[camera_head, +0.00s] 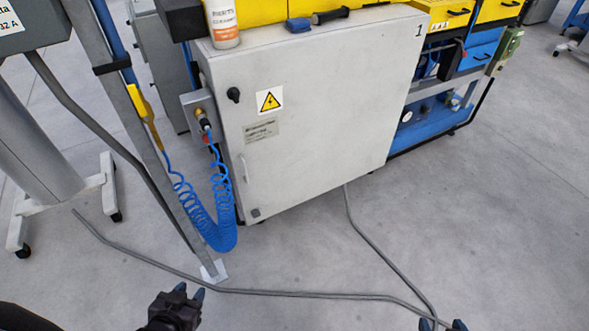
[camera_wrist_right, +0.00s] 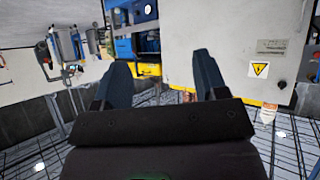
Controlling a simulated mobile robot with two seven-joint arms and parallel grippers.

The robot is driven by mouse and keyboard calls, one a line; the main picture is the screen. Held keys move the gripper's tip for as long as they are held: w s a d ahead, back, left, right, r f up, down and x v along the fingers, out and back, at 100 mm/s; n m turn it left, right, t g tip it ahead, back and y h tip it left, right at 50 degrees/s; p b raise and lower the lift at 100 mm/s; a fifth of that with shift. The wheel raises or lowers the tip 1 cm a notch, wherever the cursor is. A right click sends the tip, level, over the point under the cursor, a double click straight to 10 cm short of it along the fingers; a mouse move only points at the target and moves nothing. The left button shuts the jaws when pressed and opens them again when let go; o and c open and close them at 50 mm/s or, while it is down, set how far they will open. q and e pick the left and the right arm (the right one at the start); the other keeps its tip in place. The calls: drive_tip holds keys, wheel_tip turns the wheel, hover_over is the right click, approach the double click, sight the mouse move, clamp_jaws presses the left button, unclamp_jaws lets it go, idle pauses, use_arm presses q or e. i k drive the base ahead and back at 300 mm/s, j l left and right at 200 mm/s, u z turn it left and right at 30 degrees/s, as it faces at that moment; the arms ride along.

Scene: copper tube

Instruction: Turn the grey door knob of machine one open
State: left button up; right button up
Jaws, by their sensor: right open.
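The light grey cabinet door of machine one (camera_head: 330,110), marked "1", stands closed at the top middle of the head view. A small dark knob (camera_head: 233,95) sits near its upper left edge, left of a yellow warning label (camera_head: 269,101). The cabinet shows upside down at the right of the right wrist view (camera_wrist_right: 225,35), with the dark knob (camera_wrist_right: 282,85) beside the label. My right gripper (camera_head: 441,324) is at the bottom edge, open and empty, well away from the knob; its fingers also show in the wrist view (camera_wrist_right: 160,80). My left gripper (camera_head: 189,291) is low, apart from the cabinet; its opening is unclear.
A blue coiled hose (camera_head: 205,205) hangs from a fitting box left of the door. A slanted grey post (camera_head: 165,175) stands beside it. A grey cable (camera_head: 290,293) lies across the floor. A white bottle (camera_head: 222,25) stands on the cabinet. Floor before the door is otherwise open.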

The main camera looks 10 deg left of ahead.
sight(255, 212)
drive_tip(key=i+l+u, duration=0.25)
drive_tip(key=i+l, duration=0.15)
drive_tip(key=l, duration=0.2)
drive_tip(key=i+l+u, duration=0.15)
drive_tip(key=l, duration=0.15)
drive_tip(key=i+l+u, duration=0.1)
drive_tip(key=l, duration=0.25)
drive_tip(key=i+l+u, duration=0.15)
drive_tip(key=l, duration=0.25)
drive_tip(key=i+l+u, duration=0.1)
drive_tip(key=l, duration=0.25)
drive_tip(key=i, duration=0.1)
